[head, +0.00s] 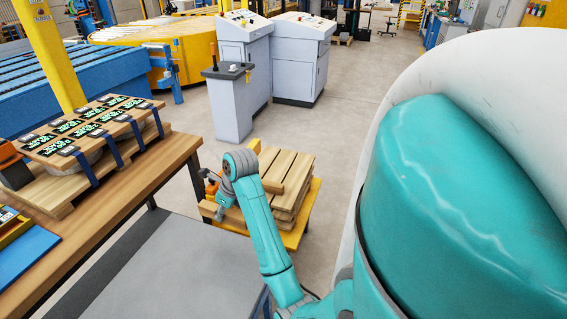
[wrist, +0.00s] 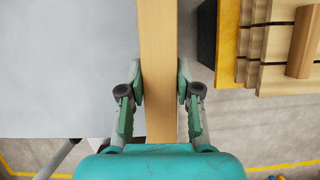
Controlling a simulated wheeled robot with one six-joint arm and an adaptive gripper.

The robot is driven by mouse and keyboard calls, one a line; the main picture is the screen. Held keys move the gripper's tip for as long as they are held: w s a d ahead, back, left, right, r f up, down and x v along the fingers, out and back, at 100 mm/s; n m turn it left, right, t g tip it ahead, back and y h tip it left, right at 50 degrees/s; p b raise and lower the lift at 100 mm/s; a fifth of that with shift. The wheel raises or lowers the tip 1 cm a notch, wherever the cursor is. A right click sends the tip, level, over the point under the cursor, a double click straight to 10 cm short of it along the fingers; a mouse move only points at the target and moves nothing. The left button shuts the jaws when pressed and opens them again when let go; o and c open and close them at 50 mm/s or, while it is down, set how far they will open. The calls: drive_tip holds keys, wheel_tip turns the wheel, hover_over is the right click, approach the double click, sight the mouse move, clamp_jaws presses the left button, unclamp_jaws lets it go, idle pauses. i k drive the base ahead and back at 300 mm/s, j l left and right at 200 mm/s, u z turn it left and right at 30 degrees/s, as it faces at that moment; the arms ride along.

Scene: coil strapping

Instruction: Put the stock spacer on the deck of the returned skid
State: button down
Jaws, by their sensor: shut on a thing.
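My gripper (wrist: 160,85) is shut on a long, light wooden spacer (wrist: 157,28), with one finger pad against each side. The spacer runs from the top of the wrist view down between the fingers. In the head view my gripper (head: 214,203) is left of a stack of slatted wooden skids (head: 290,180), and the held spacer is hard to make out there. The skid stack also shows at the right of the wrist view (wrist: 262,75), apart from the held spacer, with a browner wooden bar (wrist: 304,42) on its slats. I cannot tell which skid is the returned one.
The skid stack stands on a yellow platform (head: 296,233). A grey tabletop (head: 165,270) lies left of my arm. A wooden bench (head: 165,165) carries another skid with a strapped, labelled load (head: 95,128). Grey control cabinets (head: 240,105) stand behind; floor is open to their right.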

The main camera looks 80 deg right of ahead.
sight(285, 158)
drive_tip(key=l+z, duration=0.1)
drive_tip(key=l, duration=1.05)
drive_tip(key=i+l+z, duration=0.1)
drive_tip(key=l, duration=1.05)
